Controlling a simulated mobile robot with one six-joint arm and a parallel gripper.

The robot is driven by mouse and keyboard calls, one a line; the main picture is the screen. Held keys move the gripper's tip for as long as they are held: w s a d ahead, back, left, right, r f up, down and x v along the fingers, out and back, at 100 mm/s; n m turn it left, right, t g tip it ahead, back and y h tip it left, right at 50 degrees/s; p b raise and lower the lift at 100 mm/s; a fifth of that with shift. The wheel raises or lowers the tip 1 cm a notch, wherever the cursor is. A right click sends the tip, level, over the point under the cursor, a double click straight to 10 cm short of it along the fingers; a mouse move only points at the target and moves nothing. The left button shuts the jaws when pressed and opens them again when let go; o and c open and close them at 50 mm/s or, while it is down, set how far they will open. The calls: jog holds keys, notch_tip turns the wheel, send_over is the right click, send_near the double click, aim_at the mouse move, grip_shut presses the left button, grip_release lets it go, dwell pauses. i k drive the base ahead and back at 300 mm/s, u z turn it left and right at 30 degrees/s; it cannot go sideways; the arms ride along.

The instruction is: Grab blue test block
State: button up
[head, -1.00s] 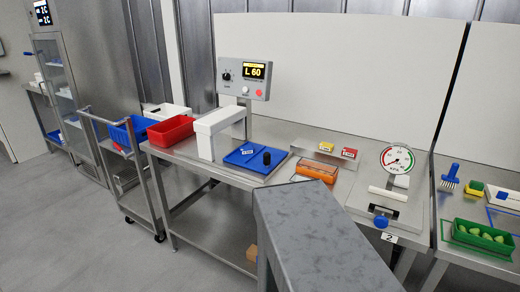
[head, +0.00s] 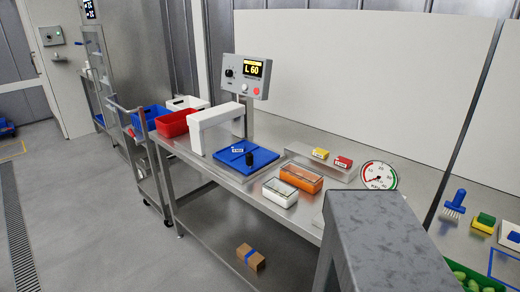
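A small blue piece with a white label (head: 237,150) lies on a flat blue tray or mat (head: 262,160) on the steel bench, in the head view. It may be the blue test block; it is too small to be sure. A black knob or cylinder (head: 249,159) stands on the same blue mat. A yellow labelled block (head: 320,153) and a red labelled block (head: 343,162) sit on a low metal stand further right. My gripper is not in view.
A white arch (head: 215,116) and a display box (head: 246,76) stand by the mat. Orange (head: 300,176) and white-topped (head: 281,193) boxes lie to its right. A grey speckled box shape (head: 375,225) hides part of the bench front.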

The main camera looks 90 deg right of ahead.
aim_at(235, 148)
jog(key=u, duration=0.7)
jog(key=k, duration=0.25)
jog(key=z, duration=2.4)
jog(key=i, duration=0.95)
jog(key=z, duration=0.1)
jog(key=k, duration=0.35)
jog(key=z, duration=0.1)
